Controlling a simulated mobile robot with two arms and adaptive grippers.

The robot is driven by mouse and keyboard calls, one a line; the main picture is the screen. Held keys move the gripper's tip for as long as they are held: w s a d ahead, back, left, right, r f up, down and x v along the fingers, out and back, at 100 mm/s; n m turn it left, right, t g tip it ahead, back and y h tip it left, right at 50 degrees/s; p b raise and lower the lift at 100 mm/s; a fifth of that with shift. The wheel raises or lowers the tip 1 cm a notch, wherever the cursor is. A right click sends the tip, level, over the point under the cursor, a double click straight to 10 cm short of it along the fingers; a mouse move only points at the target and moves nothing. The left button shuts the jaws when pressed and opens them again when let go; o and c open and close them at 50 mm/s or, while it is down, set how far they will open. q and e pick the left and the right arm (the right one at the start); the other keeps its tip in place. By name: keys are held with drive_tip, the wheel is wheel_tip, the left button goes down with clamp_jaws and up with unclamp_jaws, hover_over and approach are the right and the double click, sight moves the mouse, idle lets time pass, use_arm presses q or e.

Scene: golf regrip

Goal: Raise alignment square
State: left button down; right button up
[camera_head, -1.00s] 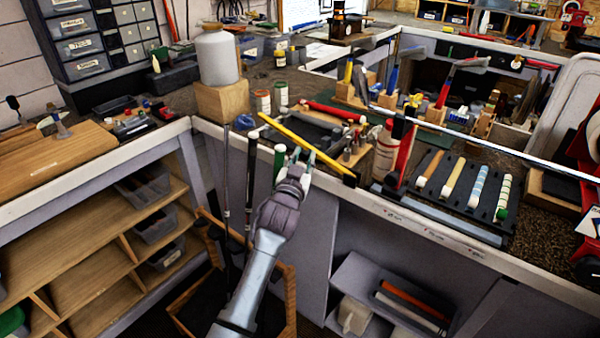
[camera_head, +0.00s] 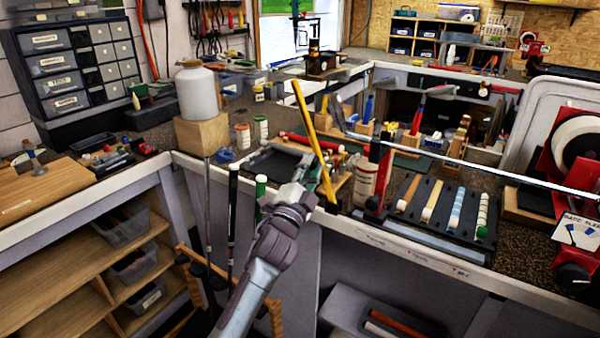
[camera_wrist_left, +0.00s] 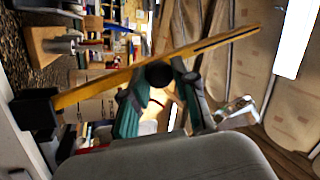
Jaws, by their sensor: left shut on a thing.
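The alignment square is a long yellow bar (camera_head: 312,130) with a short black piece at its lower end (camera_head: 331,207). In the head view it stands steeply, leaning a little left at the top, above the bench's front edge. My left gripper (camera_head: 308,180) is shut on the yellow bar near its lower half. In the left wrist view the yellow bar (camera_wrist_left: 205,50) runs across the picture between the green and grey fingers (camera_wrist_left: 160,85), with the black block (camera_wrist_left: 36,110) at its left end. My right gripper is not in view.
A dark rack with several grips (camera_head: 425,215) lies on the bench to the right. A white jug (camera_head: 197,92) stands on a wooden block (camera_head: 203,133) at left. Golf clubs (camera_head: 233,200) stand upright beside my left arm. A red clamp (camera_head: 377,170) is right of the bar.

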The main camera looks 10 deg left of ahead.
use_arm(q)
drive_tip(key=shift+s+d+r+m+h, duration=0.1)
drive_tip(key=shift+s+d+m+h, duration=0.2)
drive_tip(key=shift+d+m+h, duration=0.6)
drive_tip(key=shift+s+d+r+m+h, duration=0.2)
drive_tip(key=shift+d+m, duration=0.4)
drive_tip(key=shift+m, duration=0.7)
drive_tip(key=shift+s+d+r+m+h, duration=0.1)
drive_tip(key=shift+s+d+m+h, duration=0.25)
drive_tip(key=shift+d+m+h, duration=0.55)
drive_tip(key=shift+a+f+m+y, duration=0.1)
drive_tip(key=shift+m+y, duration=0.2)
drive_tip(key=c, duration=0.9)
unclamp_jaws()
drive_tip(key=v, duration=1.2)
drive_tip(key=shift+s, duration=0.1)
